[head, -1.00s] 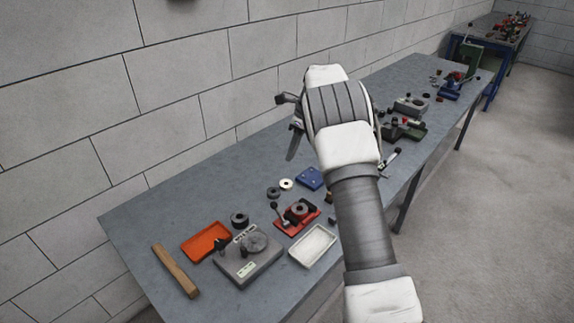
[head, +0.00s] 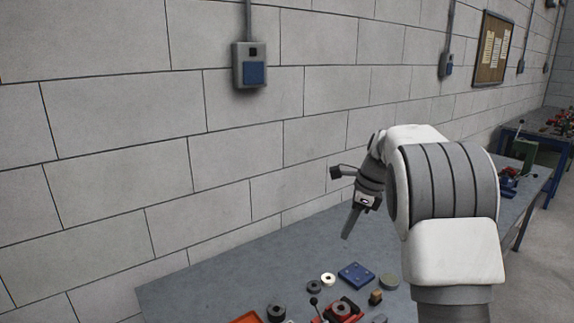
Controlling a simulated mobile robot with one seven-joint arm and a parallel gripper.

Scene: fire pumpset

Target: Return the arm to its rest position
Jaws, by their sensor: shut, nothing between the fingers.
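My arm rises at the right of the head view, its large white and grey joint in front of the bench. My gripper (head: 351,222) hangs at the arm's far side, pointing down and a little left, above the bench. Its fingers look like one narrow dark shape, shut, with nothing seen in them. It is clear of the parts on the bench. The arm hides part of the bench behind it.
The grey bench (head: 215,277) runs along a block wall. It holds a blue block (head: 356,275), a white ring (head: 328,279), dark rings, a red fixture (head: 343,309) and an orange tray (head: 246,319), cut by the lower edge. A switch box (head: 250,66) is on the wall.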

